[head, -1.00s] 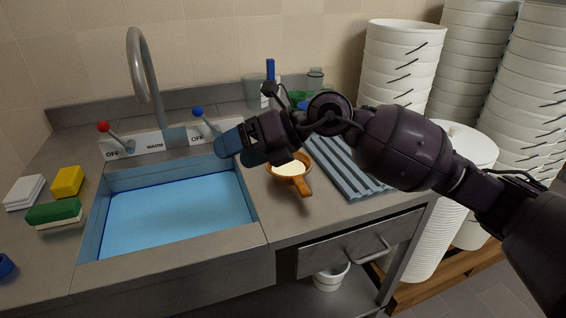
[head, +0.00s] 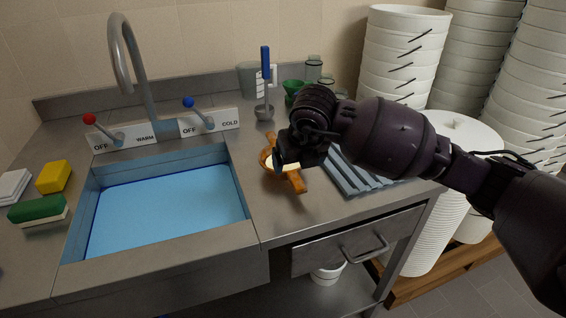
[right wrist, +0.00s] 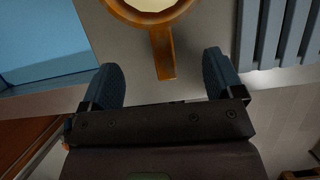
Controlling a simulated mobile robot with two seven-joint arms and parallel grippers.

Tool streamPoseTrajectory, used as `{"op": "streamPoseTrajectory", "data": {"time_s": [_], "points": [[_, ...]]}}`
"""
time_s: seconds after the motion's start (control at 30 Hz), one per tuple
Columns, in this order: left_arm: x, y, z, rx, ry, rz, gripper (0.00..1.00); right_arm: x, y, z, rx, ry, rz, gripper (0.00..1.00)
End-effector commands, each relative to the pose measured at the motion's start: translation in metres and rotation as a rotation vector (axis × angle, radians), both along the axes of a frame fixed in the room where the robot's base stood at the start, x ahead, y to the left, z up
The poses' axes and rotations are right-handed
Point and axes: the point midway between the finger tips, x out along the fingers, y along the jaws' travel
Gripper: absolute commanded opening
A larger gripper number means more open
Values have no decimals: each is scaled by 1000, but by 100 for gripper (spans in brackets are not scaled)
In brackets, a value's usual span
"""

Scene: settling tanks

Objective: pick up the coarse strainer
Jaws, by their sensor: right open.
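The coarse strainer, which I take to be the orange-brown round frame with a pale middle and a short handle (head: 297,182), lies on the steel counter just right of the basin. In the right wrist view the strainer (right wrist: 163,50) has its handle pointing toward my gripper, between the line of the two fingers. My right gripper (head: 287,163) hangs over the strainer in the head view and hides part of its bowl. Its blue fingers (right wrist: 162,78) are spread wide, with nothing held between them. My left gripper is not in view.
A water-filled basin (head: 165,205) lies left of the strainer, with tap levers behind it. A blue-handled ladle (head: 265,80) and a green funnel (head: 293,86) stand behind. A ribbed grey rack (head: 355,172) is to the right. White bucket stacks (head: 400,50) rise at the back right.

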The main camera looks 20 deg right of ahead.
Motion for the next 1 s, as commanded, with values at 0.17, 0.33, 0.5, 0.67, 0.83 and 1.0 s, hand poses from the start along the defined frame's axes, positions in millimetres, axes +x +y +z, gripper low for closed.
{"op": "streamPoseTrajectory", "data": {"time_s": [0.17, 0.33, 0.5, 0.67, 0.83, 1.0], "points": [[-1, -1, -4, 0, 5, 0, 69, 9, 0, -23, 0, 3, 0, 87], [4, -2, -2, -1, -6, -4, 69, 12, 0, -30, 1, 2, 1, 87], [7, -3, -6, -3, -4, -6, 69, 20, -1, -51, 1, 6, 0, 87], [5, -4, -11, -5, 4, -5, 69, 28, -1, -70, 1, 5, 1, 87], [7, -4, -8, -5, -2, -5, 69, 30, -1, -72, 0, 0, 2, 87], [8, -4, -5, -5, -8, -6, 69, 30, -1, -71, 0, 0, 2, 77]]}}
